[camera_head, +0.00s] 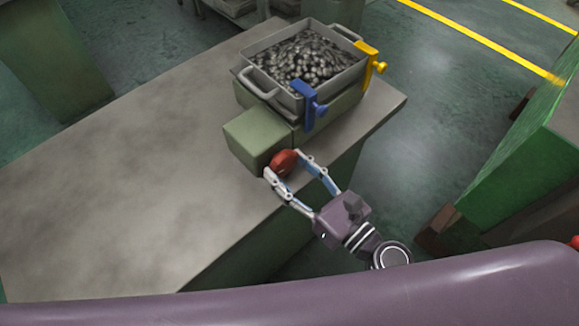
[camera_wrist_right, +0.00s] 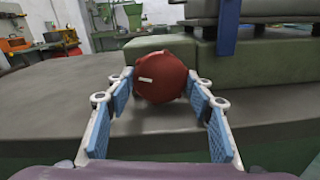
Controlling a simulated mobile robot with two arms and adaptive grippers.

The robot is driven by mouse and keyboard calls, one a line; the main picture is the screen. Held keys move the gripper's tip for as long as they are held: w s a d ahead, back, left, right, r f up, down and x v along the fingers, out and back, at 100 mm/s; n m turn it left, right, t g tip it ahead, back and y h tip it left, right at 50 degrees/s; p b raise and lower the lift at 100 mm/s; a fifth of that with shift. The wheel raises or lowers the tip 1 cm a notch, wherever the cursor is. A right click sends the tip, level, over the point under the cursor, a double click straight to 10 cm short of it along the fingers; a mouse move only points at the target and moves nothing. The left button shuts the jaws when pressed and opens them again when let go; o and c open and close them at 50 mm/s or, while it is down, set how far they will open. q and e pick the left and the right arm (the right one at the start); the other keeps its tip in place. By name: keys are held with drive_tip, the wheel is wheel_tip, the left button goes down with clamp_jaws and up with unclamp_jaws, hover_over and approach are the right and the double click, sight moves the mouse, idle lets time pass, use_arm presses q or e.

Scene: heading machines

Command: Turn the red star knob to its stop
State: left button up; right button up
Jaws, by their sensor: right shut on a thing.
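The red star knob (camera_head: 284,162) sits on the front face of a green block (camera_head: 258,136) on the grey table. In the right wrist view the knob (camera_wrist_right: 160,78) fills the middle, with a short pale mark on its face left of centre. My right gripper (camera_head: 290,171) is shut on the knob, one finger on each side; its blue-padded fingers (camera_wrist_right: 160,95) also show in the right wrist view. My left gripper is not in view.
A metal bin (camera_head: 304,62) of small metal parts stands behind the block. A blue clamp (camera_head: 308,104) and a yellow clamp (camera_head: 371,66) are at its edge. The grey tabletop (camera_head: 120,190) is clear to the left. A green machine (camera_head: 530,170) stands at right.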

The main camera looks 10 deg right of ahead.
drive_tip(key=shift+r+m+p, duration=0.15)
drive_tip(key=shift+m+p, duration=0.15)
drive_tip(key=shift+p, duration=0.1)
drive_tip(key=shift+m+p, duration=0.45)
drive_tip(key=shift+m, duration=0.25)
drive_tip(key=shift+m+p, duration=0.6)
drive_tip(key=shift+m, duration=1.2)
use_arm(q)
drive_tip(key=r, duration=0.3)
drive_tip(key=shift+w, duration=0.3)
use_arm(e)
drive_tip(key=o, duration=1.2)
drive_tip(key=shift+c, duration=0.2)
